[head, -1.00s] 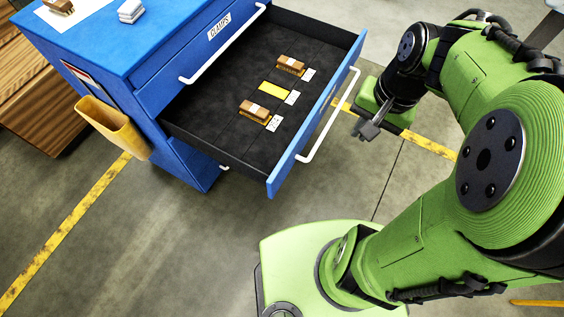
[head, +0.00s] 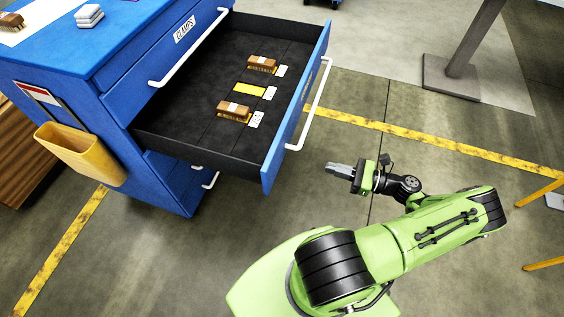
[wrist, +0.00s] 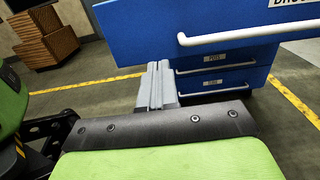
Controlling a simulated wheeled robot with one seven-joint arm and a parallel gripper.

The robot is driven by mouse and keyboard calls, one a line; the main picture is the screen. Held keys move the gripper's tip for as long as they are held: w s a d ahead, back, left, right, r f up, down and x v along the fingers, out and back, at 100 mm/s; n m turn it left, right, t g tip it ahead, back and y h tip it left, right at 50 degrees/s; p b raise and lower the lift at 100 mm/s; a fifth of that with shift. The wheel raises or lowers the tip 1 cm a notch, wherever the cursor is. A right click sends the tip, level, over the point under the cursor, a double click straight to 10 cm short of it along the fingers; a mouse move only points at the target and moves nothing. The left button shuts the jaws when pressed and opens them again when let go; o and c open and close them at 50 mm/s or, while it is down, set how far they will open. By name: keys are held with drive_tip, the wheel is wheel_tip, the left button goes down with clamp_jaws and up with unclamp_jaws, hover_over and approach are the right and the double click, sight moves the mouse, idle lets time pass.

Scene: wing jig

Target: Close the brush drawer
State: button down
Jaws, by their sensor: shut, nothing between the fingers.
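The brush drawer (head: 185,128) stands pulled far out of the blue cabinet (head: 72,84), with a dark lined inside. It holds two wooden brushes, one nearer (head: 233,111) and one farther (head: 261,63), with a yellow empty-looking patch (head: 249,89) between them. Its white handle (head: 317,103) runs along the blue front. My gripper (head: 332,168) is shut and empty, in front of the drawer's near end and apart from it. In the wrist view the fingers (wrist: 157,88) point toward the blue drawer front (wrist: 228,62) and its white handle (wrist: 235,36).
A closed drawer labelled CLAMPS (head: 184,30) is above. Lower drawers (wrist: 215,75) show in the wrist view. A yellow bin (head: 82,152) hangs on the cabinet side. A grey post base (head: 450,77) stands at the upper right. The floor before the drawer is open.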

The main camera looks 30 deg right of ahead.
sight(281, 154)
drive_tip(key=x, duration=1.3)
drive_tip(key=shift+w+a+b, duration=0.1)
drive_tip(key=shift+a+b, duration=0.05)
drive_tip(key=shift+b, duration=0.15)
